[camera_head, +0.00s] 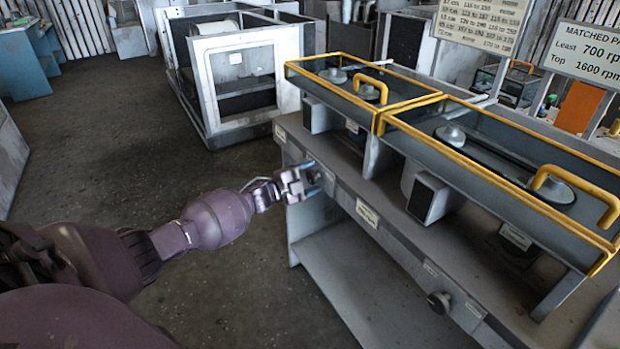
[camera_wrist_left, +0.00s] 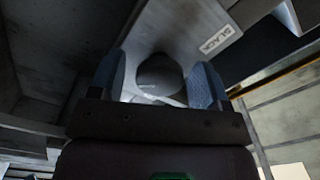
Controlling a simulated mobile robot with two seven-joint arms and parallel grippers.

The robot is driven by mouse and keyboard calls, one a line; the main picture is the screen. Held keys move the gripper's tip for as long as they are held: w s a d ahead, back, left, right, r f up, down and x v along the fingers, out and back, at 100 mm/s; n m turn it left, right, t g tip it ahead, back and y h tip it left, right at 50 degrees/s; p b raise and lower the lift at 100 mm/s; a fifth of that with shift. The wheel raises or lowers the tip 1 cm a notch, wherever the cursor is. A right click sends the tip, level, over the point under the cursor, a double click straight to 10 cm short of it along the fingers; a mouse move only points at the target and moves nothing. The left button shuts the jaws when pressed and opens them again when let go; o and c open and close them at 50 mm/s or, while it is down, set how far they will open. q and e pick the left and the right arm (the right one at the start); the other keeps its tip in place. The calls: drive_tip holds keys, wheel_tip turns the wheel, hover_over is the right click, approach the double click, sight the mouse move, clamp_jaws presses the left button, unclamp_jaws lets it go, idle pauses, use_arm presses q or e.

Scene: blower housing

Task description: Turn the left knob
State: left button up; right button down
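The left knob (camera_wrist_left: 158,75) is a round grey knob on the front of the grey bench. In the left wrist view it lies between the two blue fingertips of my left gripper (camera_wrist_left: 158,84). The fingers are apart, one on each side of the knob, with a gap visible on the left; contact on the right is unclear. In the head view my left gripper (camera_head: 311,179) reaches the left end of the bench front and mostly hides this knob. My right gripper is in neither view.
A second knob (camera_head: 438,302) is on the bench front at the lower right. Two yellow-edged guards (camera_head: 480,163) cover pulleys on top of the bench (camera_head: 395,235). A white-framed machine (camera_head: 240,85) stands behind. The floor (camera_head: 110,150) at left is clear.

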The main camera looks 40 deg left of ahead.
use_arm(q)
drive_tip(key=shift+s+a, duration=0.2)
drive_tip(key=shift+s, duration=0.25)
drive_tip(key=p+v, duration=0.1)
drive_tip(key=v, duration=0.9)
drive_tip(key=shift+w, duration=0.1)
